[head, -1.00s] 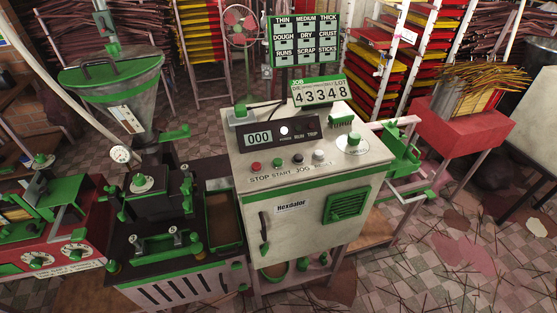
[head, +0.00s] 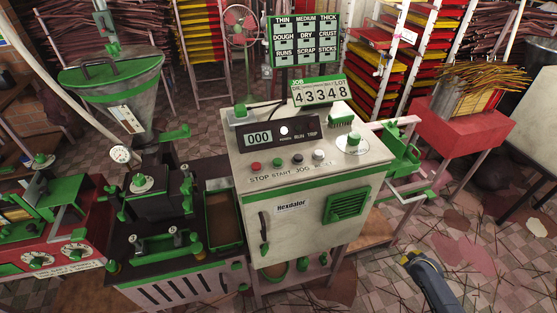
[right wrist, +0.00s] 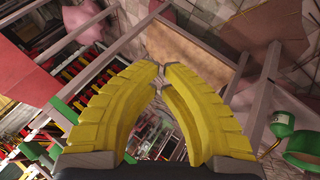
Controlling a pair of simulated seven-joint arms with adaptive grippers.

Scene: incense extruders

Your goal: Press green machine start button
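The green machine (head: 310,190) is a pale control cabinet with green trim, marked Hexdalor, in the middle of the head view. Its green START button (head: 278,163) sits on the sloped front panel between the red STOP button (head: 255,166) and the dark JOG button (head: 298,159). The display (head: 258,138) reads 000. My right gripper (head: 407,258) is low at the right of the cabinet, well apart from the button. In the right wrist view its yellow fingers (right wrist: 161,78) meet almost tip to tip, with nothing between them. My left gripper is not in view.
A pale button (head: 319,155) and a SPEED dial (head: 353,144) are to the right on the panel. A green-trimmed side bracket (head: 402,152) juts out from the cabinet's right. A red stand (head: 462,125) is farther right. The floor at the lower right has scattered sticks.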

